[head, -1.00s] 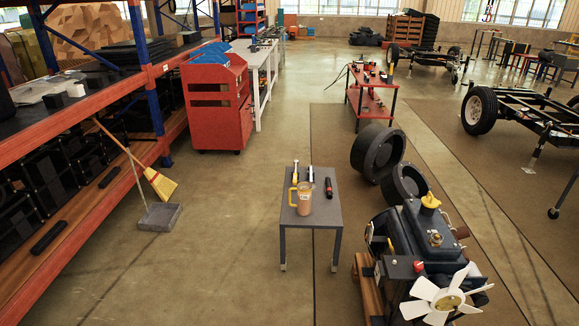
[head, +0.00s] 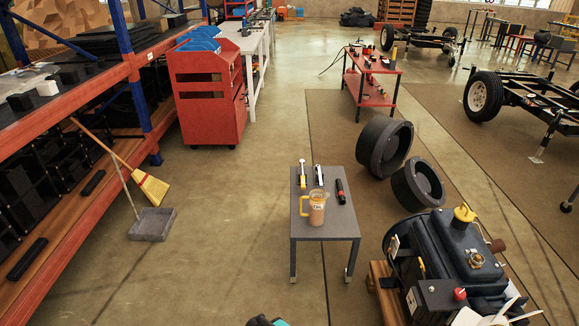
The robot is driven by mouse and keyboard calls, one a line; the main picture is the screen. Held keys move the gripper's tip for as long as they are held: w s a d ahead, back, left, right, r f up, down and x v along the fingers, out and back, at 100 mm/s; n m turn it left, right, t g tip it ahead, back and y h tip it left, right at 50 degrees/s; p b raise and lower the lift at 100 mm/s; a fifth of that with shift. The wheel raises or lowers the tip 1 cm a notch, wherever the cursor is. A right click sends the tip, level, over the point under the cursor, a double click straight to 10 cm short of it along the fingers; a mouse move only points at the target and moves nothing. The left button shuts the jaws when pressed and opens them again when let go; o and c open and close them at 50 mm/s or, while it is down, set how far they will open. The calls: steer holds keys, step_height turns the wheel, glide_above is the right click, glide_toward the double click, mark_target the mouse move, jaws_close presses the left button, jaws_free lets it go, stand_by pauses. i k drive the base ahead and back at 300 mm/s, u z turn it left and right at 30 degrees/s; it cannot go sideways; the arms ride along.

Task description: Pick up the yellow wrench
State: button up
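A small grey table (head: 335,228) stands near the middle of the head view. A slim tool with yellow on it (head: 302,176) lies at its back left; it may be the yellow wrench, but it is too small to be sure. A dark and teal piece of my arm's end (head: 266,321) just shows at the bottom edge, well short of the table. Its fingers are hidden, so whether my gripper is open or shut does not show.
A mug with a yellow handle (head: 316,208), a silver and black tool (head: 319,178) and a black and red tool (head: 341,190) share the tabletop. An engine (head: 455,255) and tyres (head: 383,148) stand to the right. Floor left of the table is clear up to the dustpan (head: 152,224).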

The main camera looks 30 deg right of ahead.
mark_target(302, 162)
steer(key=u, duration=0.35)
steer(key=i, duration=1.8)
steer(key=u, duration=0.3)
